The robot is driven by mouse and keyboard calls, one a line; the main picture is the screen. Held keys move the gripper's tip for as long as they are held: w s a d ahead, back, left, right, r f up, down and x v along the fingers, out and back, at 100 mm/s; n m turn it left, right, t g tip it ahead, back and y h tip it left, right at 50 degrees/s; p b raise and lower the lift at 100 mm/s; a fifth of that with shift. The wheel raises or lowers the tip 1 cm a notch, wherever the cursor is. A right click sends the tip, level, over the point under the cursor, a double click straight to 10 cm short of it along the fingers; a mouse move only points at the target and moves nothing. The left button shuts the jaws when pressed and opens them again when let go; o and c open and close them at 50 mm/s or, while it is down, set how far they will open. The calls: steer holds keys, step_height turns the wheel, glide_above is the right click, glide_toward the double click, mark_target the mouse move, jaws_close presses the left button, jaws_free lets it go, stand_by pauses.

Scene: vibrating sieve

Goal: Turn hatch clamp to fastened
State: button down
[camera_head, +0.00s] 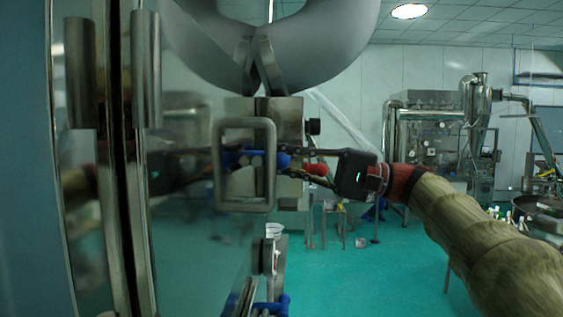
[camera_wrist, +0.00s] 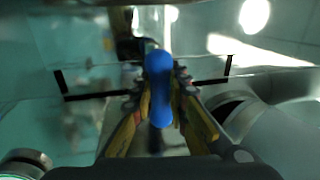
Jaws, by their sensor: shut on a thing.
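The hatch clamp's blue handle (camera_head: 283,160) is beside the metal hatch, partly behind a square metal loop handle (camera_head: 245,205). In the wrist view the blue handle (camera_wrist: 158,85) stands between the two fingers. My gripper (camera_head: 292,160) comes from the right and is shut on the blue handle; its fingers also show in the wrist view (camera_wrist: 160,100). The clamp's metal body is mostly hidden behind the loop and the gripper, so its angle is hard to tell.
A second metal clamp (camera_head: 272,257) with blue parts (camera_head: 270,304) is lower on the hatch. A large rounded steel vessel (camera_head: 270,40) hangs above. Reflective panels close off the left side. Green floor (camera_head: 400,260) is open under my arm, with machinery (camera_head: 430,130) at the back right.

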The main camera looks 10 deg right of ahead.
steer(key=shift+f, duration=0.1)
steer(key=c, duration=1.7)
jaws_free()
steer(key=shift+c, duration=0.2)
steer(key=shift+d, duration=0.15)
steer(key=v, duration=1.1)
steer(key=shift+d, duration=0.35)
steer(key=shift+s+f, duration=0.1)
